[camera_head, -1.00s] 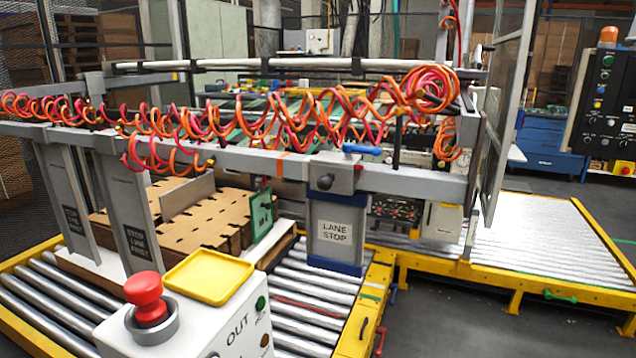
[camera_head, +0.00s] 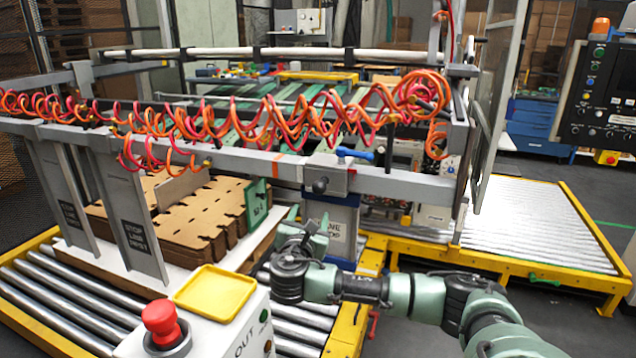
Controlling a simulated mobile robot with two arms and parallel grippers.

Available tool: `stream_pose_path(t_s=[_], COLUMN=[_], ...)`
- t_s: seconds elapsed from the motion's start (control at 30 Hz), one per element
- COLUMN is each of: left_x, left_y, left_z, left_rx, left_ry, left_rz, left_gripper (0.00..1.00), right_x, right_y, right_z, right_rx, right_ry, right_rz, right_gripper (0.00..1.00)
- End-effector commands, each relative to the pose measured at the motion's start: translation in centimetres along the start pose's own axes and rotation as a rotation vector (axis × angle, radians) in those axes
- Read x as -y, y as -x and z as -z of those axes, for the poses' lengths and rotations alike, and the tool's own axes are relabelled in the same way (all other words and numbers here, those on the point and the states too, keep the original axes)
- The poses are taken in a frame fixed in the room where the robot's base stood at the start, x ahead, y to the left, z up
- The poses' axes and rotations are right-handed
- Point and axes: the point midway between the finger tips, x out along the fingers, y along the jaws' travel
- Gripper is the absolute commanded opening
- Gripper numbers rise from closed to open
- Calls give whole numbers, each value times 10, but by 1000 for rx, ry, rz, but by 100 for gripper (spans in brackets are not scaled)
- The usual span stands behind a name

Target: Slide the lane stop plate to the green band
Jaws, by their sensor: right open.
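The lane stop plate (camera_head: 345,215) is a grey-blue plate labelled LANE STOP. It hangs upright from a clamp block with a dark round knob (camera_head: 320,185) and a blue lever (camera_head: 355,153) on the grey beam (camera_head: 420,188). My left gripper is out of view.
A stack of cardboard blanks (camera_head: 185,225) lies on a white board at left. Coiled orange and red hoses (camera_head: 240,125) hang along the beam. A control box with a red button (camera_head: 160,320) and yellow tray (camera_head: 215,290) stands in front. Rollers run beneath.

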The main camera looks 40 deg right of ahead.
Motion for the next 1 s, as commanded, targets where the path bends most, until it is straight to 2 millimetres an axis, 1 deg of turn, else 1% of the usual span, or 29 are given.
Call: stream_pose_path(t_s=[0.03,0.1,0.2,0.27,0.5,0.6,0.7,0.8,1.0], left_x=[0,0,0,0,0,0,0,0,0], left_y=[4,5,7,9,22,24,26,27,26], left_z=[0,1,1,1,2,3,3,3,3], left_rx=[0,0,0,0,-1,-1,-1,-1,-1], left_ry=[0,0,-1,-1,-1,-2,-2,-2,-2], left_rz=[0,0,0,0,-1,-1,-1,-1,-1], left_gripper=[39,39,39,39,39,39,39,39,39], right_x=[-1,0,1,1,1,0,1,1,1], right_y=[3,6,2,-5,-44,-57,-66,-70,-71], right_z=[-20,-33,-40,-41,-44,-43,-43,-42,-42], right_rx=[32,56,69,69,68,67,66,65,65], right_ry=[20,43,56,56,55,52,52,52,51], right_rz=[2,7,13,13,15,12,12,11,11], right_gripper=[57,57,57,57,57,57,57,57,57])
